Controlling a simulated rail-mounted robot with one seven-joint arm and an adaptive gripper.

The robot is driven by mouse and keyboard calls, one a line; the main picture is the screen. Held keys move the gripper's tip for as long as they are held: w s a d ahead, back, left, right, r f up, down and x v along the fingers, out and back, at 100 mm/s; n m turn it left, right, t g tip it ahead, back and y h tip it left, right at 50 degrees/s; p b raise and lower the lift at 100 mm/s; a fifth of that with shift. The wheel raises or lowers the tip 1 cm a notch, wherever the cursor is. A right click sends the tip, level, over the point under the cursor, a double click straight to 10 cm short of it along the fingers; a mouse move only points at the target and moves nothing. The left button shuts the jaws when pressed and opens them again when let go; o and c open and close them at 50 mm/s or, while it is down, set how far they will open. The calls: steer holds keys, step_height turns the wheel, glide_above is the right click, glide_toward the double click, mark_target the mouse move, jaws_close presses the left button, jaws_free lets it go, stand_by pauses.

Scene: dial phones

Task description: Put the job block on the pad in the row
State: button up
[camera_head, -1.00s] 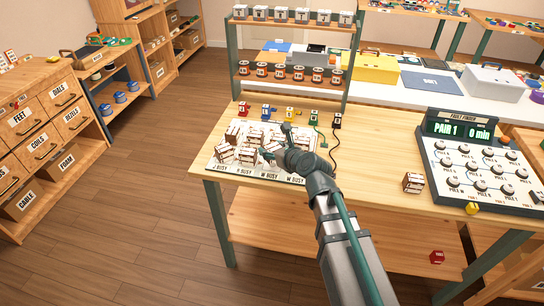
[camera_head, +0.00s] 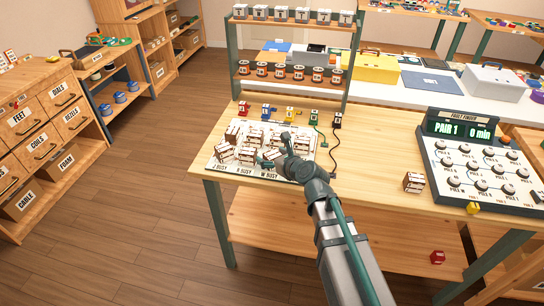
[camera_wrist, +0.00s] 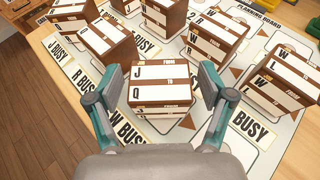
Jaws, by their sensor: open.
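The planning board (camera_head: 216,163) lies on the wooden bench and carries several brown blocks with white labels. In the wrist view, a block marked J and Q (camera_wrist: 165,82) is between the two fingers of my gripper (camera_wrist: 160,88), which is open. A gap shows beside each finger, and I cannot tell whether the block touches the board. In the head view my gripper (camera_head: 272,158) is low over the front right part of the board and hides some of it. A W BUSY label (camera_wrist: 127,123) and another BUSY label (camera_wrist: 248,128) flank the block. Which block is the job block is not clear.
Other blocks crowd close: a W and L block (camera_wrist: 280,78) to the right, a W and R block (camera_wrist: 217,38) behind. A lone block (camera_head: 413,182) stands on the bench, left of the fault finder (camera_head: 475,165). Coloured pieces and a rack (camera_head: 290,75) stand behind the board.

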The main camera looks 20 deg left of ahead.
steer(key=shift+r, duration=0.1)
steer(key=shift+d+r, duration=0.1)
steer(key=shift+r, duration=0.05)
steer(key=v, duration=0.5)
steer(key=shift+s+d, duration=0.25)
steer(key=shift+s, duration=0.05)
steer(key=shift+d+b, duration=0.1)
steer(key=shift+b, duration=1.8)
steer(key=b, duration=0.4)
steer(key=shift+s+d+r, duration=0.25)
steer(key=shift+d, duration=0.05)
steer(key=b+v, duration=0.1)
steer(key=b, duration=0.5)
steer(key=shift+s+d, duration=0.25)
steer(key=shift+d, duration=0.05)
steer(key=shift+r+b+v, duration=0.25)
steer(key=shift+b+v, duration=0.1)
steer(key=shift+v, duration=1.35)
steer(key=shift+a, duration=0.1)
